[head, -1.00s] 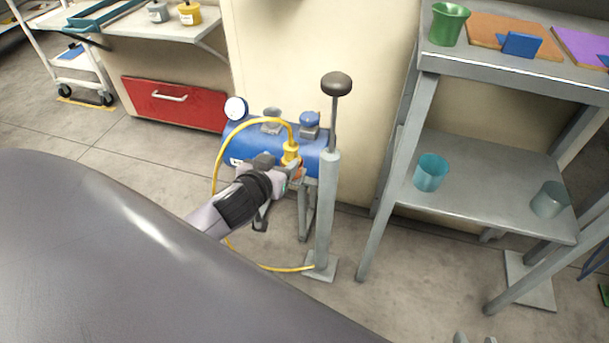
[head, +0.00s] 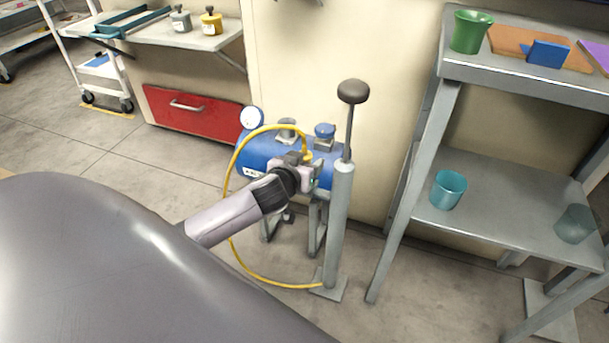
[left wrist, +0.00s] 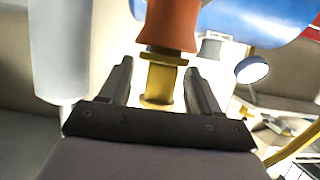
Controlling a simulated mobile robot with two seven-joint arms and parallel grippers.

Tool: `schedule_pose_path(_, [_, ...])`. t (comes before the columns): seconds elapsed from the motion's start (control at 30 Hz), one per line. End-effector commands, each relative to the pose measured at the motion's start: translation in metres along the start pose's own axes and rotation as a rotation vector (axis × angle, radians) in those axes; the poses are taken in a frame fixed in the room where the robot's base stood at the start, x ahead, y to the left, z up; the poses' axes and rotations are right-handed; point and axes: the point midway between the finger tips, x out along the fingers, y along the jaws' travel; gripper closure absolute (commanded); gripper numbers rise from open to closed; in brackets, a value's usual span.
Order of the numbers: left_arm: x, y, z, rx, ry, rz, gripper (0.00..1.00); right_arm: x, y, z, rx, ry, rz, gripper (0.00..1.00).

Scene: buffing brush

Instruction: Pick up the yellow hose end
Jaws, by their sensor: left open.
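The yellow hose end (head: 307,156) shows in the head view at the front of the blue tank, partly hidden by my gripper. In the left wrist view a yellow fitting (left wrist: 161,84) with an orange part above it stands between the two fingers, with gaps visible on both sides. My left gripper (head: 304,174) is open around it; it also shows in the left wrist view (left wrist: 160,70). The yellow hose (head: 232,170) loops left from the fitting and down to the pump's foot. My right gripper is not in view.
The grey upright pump (head: 341,215) with a dark knob stands just right of my gripper. The blue tank (head: 258,150) with a round gauge (head: 251,118) is behind it. A grey shelf (head: 500,215) with cups is at the right. A red drawer (head: 195,112) is at the left.

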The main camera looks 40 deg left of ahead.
Motion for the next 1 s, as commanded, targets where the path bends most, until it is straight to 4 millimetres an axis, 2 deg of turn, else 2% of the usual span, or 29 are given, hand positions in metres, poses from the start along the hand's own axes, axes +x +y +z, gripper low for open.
schedule_pose_path(0.27, [0.003,0.000,0.000,-0.001,-0.001,0.000,0.37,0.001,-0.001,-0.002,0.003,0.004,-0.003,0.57])
schedule_pose_path(0.47, [0.002,0.000,0.000,0.000,-0.001,0.000,0.98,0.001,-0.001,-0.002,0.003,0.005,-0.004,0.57])
schedule_pose_path(0.83, [0.001,0.000,-0.003,-0.001,-0.001,0.000,0.98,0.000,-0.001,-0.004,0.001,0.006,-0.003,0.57])
schedule_pose_path(1.0, [-0.009,0.001,-0.026,-0.002,0.001,0.001,0.98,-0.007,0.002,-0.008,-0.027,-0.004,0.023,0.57])
